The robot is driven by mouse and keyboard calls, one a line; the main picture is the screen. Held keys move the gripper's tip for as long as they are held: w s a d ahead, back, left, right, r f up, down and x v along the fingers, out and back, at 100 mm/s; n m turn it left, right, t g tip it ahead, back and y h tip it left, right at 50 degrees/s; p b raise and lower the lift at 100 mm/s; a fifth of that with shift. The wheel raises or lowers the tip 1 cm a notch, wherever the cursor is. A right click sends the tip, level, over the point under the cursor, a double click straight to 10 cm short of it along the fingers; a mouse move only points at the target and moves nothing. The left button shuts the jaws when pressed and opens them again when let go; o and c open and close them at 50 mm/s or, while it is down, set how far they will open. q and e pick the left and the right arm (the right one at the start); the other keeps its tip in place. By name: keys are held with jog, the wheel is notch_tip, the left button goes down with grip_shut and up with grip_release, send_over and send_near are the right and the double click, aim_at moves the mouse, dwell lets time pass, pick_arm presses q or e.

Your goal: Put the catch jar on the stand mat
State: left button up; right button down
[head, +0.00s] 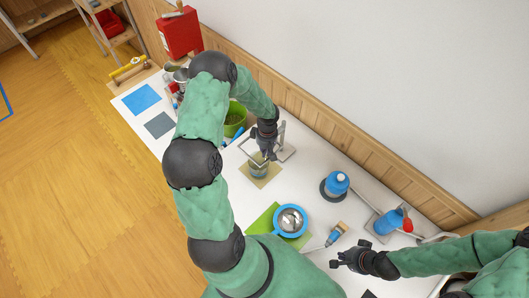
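A small glass jar (258,171), which looks like the catch jar, appears to stand on a tan square mat (272,176) near the middle of the table. My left gripper (266,152) points down at the jar's rim from above. Whether its fingers are closed on the jar is too small to tell. My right gripper (342,260) is empty, low over the table's front right, well apart from the jar. Other flat mats are blue (142,98), dark grey (159,125) and green (263,222). I cannot tell which is the stand mat.
A metal frame (284,150) stands right behind the jar. A blue-rimmed strainer (290,220), a brush (336,233), a blue bottle (337,183) and a red-and-blue spray bottle (389,222) are to the right. A green pot (235,120) is behind my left arm. A wall closes the back.

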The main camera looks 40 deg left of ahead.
pick_arm(q)
jog(key=w, duration=0.1)
jog(key=w+a+r, duration=0.1)
jog(key=w+t, duration=0.1)
jog(key=shift+w+a+r, duration=0.15)
jog(key=shift+w+r, duration=0.05)
jog(key=shift+r, duration=0.1)
notch_tip(320, 180, up, 10)
jog(key=s+d+g, duration=0.1)
jog(key=s, duration=0.1)
jog(key=shift+s+r, duration=0.25)
jog(key=shift+s+f, duration=0.1)
jog(key=shift+s, duration=0.15)
